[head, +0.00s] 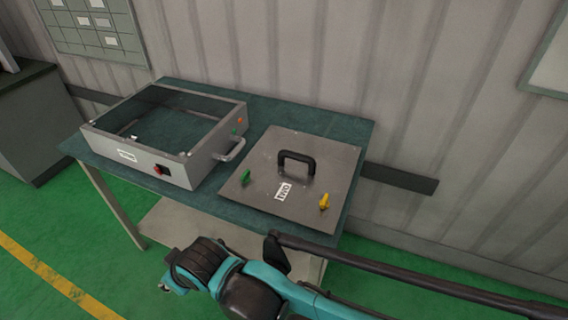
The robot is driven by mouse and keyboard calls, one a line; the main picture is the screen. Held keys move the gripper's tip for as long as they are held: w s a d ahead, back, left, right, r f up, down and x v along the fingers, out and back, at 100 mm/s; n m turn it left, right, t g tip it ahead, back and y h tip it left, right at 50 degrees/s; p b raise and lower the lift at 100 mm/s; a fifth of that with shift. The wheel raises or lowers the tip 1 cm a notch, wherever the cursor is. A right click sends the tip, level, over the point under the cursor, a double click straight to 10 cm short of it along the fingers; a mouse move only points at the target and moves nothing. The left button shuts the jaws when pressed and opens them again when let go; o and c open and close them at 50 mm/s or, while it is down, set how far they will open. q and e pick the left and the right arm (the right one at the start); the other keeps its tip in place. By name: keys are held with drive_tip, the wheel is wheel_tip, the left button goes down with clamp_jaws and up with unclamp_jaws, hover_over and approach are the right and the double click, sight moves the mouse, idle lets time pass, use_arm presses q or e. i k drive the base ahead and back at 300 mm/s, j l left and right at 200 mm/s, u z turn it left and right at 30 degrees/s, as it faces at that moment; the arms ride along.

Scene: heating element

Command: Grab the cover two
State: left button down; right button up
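Cover two (258,185) is a flat grey metal plate lying on the right part of the green-topped table (285,116). It has a black arched handle (296,157) standing up near its middle and a white label that seems to read "TWO". A green knob (245,176) and a yellow knob (324,201) sit on the plate. My teal and black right arm comes in from the lower right, in front of the table. Its end is at the lower middle, apart from the cover, and its fingers cannot be made out clearly. My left gripper is not in view.
An open-topped grey metal box (205,165) with a side handle (230,150) stands on the table left of the cover. A lower shelf (185,226) is under the table. A grey cabinet (30,125) stands at left. A corrugated wall is behind the table.

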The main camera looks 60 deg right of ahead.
sight(291, 170)
drive_tip(key=z, duration=2.25)
